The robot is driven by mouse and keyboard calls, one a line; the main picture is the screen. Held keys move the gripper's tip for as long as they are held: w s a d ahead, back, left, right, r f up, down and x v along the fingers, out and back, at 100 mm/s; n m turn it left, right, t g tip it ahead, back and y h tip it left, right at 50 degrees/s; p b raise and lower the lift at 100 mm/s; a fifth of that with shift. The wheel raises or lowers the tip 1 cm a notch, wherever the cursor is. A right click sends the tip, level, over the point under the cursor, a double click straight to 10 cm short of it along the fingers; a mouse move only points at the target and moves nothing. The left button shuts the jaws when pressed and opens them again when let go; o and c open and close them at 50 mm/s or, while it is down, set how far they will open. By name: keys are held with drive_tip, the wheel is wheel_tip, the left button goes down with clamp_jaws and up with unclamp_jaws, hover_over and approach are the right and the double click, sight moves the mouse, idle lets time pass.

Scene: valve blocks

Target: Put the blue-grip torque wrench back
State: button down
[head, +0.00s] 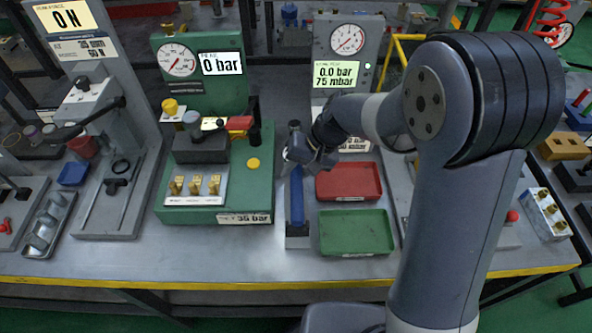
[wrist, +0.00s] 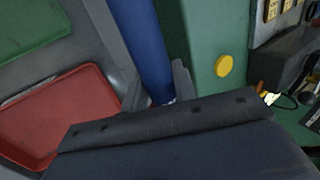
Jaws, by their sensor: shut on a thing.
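The blue-grip torque wrench (head: 297,200) is in the head view, its blue grip pointing toward the table's front edge. A small grey block (head: 297,241) is at the grip's near end; I cannot tell whether the wrench rests on it. My gripper (head: 298,164) is at the far end of the grip. In the wrist view the blue grip (wrist: 147,42) runs between the two fingers of my gripper (wrist: 157,88), which is shut on it. The wrench's head end is mostly hidden by my gripper and wrist.
A red tray (head: 348,182) and a green tray (head: 356,232) lie right of the wrench. A green test stand (head: 262,190) with a gauge and yellow button stands close on the left. My arm covers part of the bench's right side. Bare table (head: 190,255) shows in front.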

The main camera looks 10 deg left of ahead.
drive_tip(key=shift+f, duration=0.15)
drive_tip(key=shift+f+b, duration=0.75)
drive_tip(key=shift+b, duration=0.1)
drive_tip(key=shift+f+b, duration=0.6)
drive_tip(key=shift+f, duration=0.1)
drive_tip(key=shift+f+b, duration=0.3)
drive_tip(key=shift+b, duration=0.05)
drive_tip(key=c, duration=1.1)
unclamp_jaws()
drive_tip(key=shift+f, duration=0.1)
drive_tip(key=shift+o, duration=0.2)
drive_tip(key=shift+d, duration=0.1)
drive_tip(key=v, duration=1.1)
